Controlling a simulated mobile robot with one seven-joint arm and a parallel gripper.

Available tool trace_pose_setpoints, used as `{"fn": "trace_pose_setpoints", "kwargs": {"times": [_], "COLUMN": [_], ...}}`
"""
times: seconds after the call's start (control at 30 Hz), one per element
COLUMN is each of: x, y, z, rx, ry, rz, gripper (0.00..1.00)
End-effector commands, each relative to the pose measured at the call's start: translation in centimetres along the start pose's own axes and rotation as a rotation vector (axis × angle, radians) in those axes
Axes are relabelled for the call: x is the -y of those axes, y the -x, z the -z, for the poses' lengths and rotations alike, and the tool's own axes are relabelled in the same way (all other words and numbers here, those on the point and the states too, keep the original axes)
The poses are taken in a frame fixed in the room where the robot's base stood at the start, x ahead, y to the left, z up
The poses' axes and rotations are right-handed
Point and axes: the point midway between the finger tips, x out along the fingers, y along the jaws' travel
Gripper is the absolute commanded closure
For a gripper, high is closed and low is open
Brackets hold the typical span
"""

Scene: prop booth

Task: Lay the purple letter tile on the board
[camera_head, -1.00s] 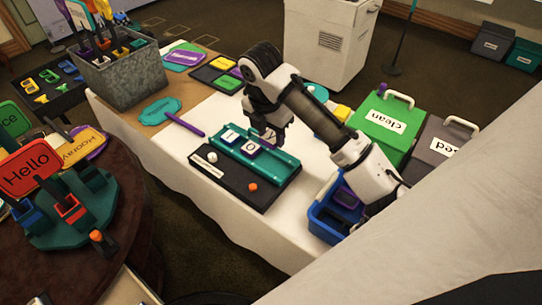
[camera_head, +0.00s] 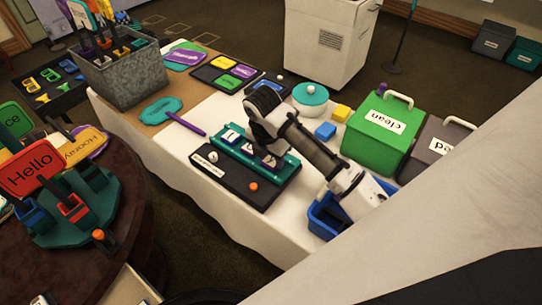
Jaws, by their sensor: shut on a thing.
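The black board (camera_head: 231,180) lies on the white table with a teal rail (camera_head: 285,170) along its far side. A blue-purple tile with a pale face (camera_head: 230,137) sits at the left end of the rail. Another tile (camera_head: 248,148) sits beside it, partly covered by my gripper. My gripper (camera_head: 268,159) is low over the rail's middle, shut on a purple letter tile (camera_head: 271,163) that is mostly hidden by the fingers. I cannot tell whether the held tile touches the rail.
A white ball (camera_head: 213,156) and an orange ball (camera_head: 253,187) sit on the board. A blue caddy (camera_head: 322,218) stands right under my arm. A purple stick (camera_head: 186,124) lies left.

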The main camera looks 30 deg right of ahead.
Motion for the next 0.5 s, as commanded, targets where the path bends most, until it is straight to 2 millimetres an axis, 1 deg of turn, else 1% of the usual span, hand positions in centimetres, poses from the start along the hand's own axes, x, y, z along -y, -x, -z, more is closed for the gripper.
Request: {"fn": "trace_pose_setpoints", "kwargs": {"times": [0.03,0.07,0.2,0.23,0.5], "x": [-0.01,-0.01,-0.01,-0.01,-0.01], "y": [-0.33,-0.31,-0.2,-0.19,-0.08], "z": [0.07,0.05,0.04,0.04,0.01], "rx": [-0.001,0.0,0.0,0.0,0.0], "ry": [0.0,0.0,0.0,0.0,0.0], "rz": [0.0,0.0,0.0,0.0,0.0], "gripper": [0.79,0.56,0.38,0.36,0.36]}}
